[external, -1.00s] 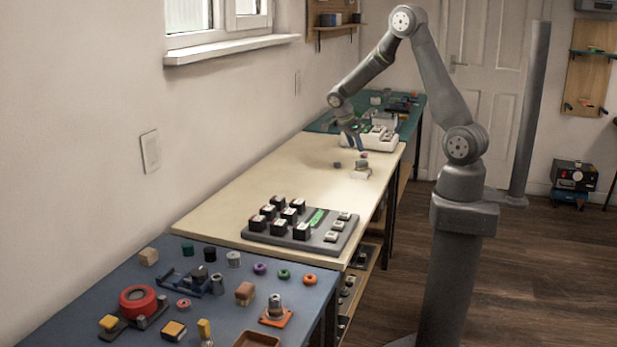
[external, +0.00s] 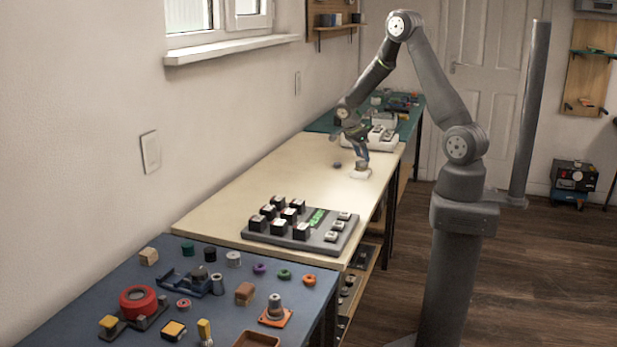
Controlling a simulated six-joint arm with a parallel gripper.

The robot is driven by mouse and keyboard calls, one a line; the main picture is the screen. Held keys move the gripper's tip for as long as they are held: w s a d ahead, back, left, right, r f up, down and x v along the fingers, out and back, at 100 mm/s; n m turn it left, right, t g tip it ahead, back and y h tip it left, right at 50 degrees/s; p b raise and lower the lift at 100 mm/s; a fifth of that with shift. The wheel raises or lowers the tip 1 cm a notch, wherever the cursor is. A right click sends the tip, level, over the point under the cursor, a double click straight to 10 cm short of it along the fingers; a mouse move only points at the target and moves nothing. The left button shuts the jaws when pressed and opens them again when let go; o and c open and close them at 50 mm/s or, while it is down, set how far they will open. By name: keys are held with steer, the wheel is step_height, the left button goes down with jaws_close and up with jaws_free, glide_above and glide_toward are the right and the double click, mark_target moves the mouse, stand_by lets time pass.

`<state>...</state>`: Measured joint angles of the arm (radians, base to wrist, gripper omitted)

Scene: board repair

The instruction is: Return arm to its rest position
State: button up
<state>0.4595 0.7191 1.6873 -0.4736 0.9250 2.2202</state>
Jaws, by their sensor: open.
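My gripper (external: 361,151) hangs at the end of my arm over the far part of the cream table (external: 255,200). It points down and is open. A small white block (external: 360,173) with something on top stands just under it; whether the jaws touch or surround the top part is too small to tell. A small dark round piece (external: 337,165) lies on the table to the left of the gripper. My arm is raised and reaches forward to the left from its column.
A grey board (external: 330,237) with several black blocks and a green display sits nearer on the cream table. A white device (external: 380,141) stands behind my gripper. The blue table (external: 75,300) in front holds many small parts. The middle of the cream table is clear.

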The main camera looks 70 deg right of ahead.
mark_target(368, 160)
steer(key=shift+f, duration=0.55)
steer(key=shift+w+f, duration=0.15)
steer(key=shift+f, duration=0.75)
steer(key=v, duration=1.2)
steer(key=x, duration=1.3)
steer(key=shift+a, duration=0.1)
step_height(368, 160, up, 5)
steer(key=shift+w+f, duration=0.1)
steer(key=s+d+r, duration=0.5)
steer(key=s+r, duration=0.2)
steer(key=s, duration=0.4)
steer(key=w+d+f+n+t+h, duration=0.1)
steer(key=w+d+f+n+t, duration=0.25)
steer(key=w+d+n, duration=1.1)
steer(key=w+f+m, duration=0.4)
steer(key=w, duration=0.1)
steer(key=shift+w, duration=0.35)
